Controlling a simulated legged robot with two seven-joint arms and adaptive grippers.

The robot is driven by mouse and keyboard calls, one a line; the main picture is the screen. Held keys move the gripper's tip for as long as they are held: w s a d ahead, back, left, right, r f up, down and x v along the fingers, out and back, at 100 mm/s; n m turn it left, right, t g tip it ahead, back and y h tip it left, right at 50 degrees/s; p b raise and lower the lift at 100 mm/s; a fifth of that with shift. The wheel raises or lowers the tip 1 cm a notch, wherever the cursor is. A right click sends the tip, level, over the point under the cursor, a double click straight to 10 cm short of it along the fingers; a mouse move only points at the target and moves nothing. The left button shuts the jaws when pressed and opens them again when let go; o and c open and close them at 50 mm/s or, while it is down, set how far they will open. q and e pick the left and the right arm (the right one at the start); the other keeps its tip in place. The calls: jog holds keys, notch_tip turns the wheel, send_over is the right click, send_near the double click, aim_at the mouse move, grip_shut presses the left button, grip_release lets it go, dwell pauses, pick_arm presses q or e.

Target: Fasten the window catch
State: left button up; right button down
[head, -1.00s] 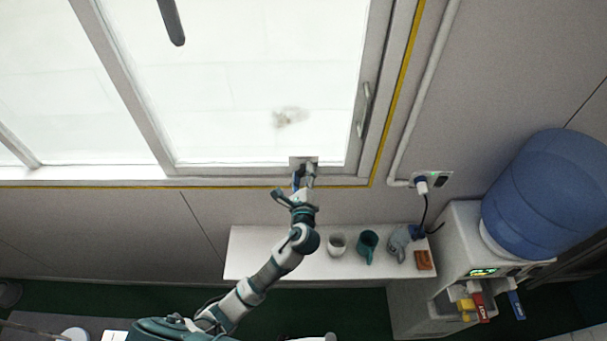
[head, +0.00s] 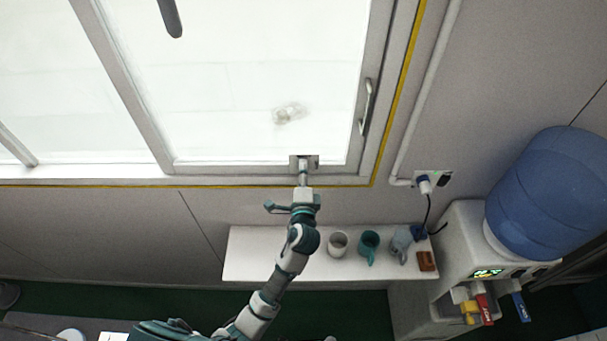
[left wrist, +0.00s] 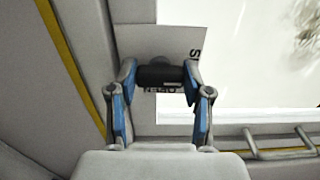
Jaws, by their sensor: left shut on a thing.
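The window catch (left wrist: 160,75) is a dark, short bar on a pale plate (left wrist: 185,40) with printed letters, partly hidden, "OPEN" among them. The plate also shows in the head view (head: 313,161), at the lower right of the window frame (head: 235,170). My left gripper (head: 303,174) reaches up to it from below. In the left wrist view, the blue-lined fingers of my left gripper (left wrist: 160,84) are shut on the catch, one on each side. The bar lies across between them. My right gripper is out of view.
A metal pull handle (head: 366,106) is on the window's right side. A water dispenser with a blue bottle (head: 545,195) stands right.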

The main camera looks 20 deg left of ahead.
pick_arm(q)
jog(key=shift+f, duration=0.3)
jog(key=o, duration=0.9)
jog(key=shift+o, duration=1.3)
jog(key=shift+r, duration=0.1)
jog(key=v, duration=1.2)
